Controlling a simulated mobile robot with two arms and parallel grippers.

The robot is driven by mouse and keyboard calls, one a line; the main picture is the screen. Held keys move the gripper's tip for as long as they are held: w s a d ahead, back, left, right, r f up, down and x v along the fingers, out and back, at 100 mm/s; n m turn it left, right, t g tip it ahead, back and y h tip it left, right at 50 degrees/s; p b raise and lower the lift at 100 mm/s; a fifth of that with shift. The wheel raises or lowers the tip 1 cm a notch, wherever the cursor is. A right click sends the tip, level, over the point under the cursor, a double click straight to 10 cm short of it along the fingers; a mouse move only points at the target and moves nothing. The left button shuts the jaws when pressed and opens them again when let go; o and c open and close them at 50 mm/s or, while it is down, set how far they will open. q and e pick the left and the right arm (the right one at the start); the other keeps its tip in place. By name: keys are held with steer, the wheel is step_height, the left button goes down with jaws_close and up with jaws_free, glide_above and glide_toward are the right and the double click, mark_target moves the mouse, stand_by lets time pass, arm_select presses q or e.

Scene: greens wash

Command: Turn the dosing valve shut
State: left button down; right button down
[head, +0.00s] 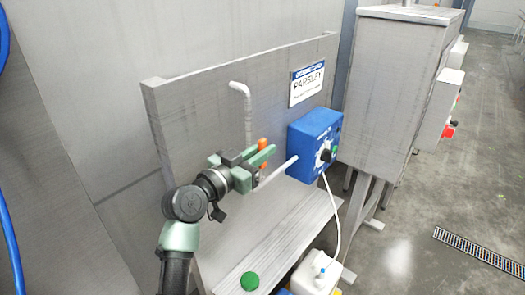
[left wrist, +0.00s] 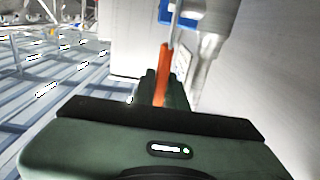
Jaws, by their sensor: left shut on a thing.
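The dosing valve's orange handle (head: 263,144) shows in the head view at the white pipe, left of the blue dosing box (head: 312,145). My left gripper (head: 262,157) is shut on the orange handle, with its green fingers around it. In the left wrist view the orange handle (left wrist: 161,75) sticks up between the fingertips (left wrist: 162,90), close to upright in that picture. The valve body is mostly hidden behind the gripper. My right gripper is not in view.
A grey back panel with a PARSLEY sign (head: 307,83) stands behind the valve. The white pipe (head: 247,105) drops to the valve from above. Below are a shelf (head: 300,222), a white canister (head: 309,277) and a green cap (head: 250,281). A steel cabinet (head: 391,95) stands at right.

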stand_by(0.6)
arm_select(q)
steer(key=shift+w+d+g+y, duration=0.25)
steer(key=shift+w+g+y, duration=0.05)
steer(key=shift+g, duration=0.1)
steer(key=shift+w+d+f+g+y, duration=0.3)
steer(key=shift+w+d+g+y, duration=0.15)
steer(key=shift+w+g+y, duration=0.4)
steer(key=shift+w+d+f+g+y, duration=0.25)
steer(key=shift+w+d+g+y, duration=0.25)
steer(key=shift+g, duration=0.65)
steer(key=c, duration=1.7)
jaws_free()
steer(key=shift+s+a, duration=0.1)
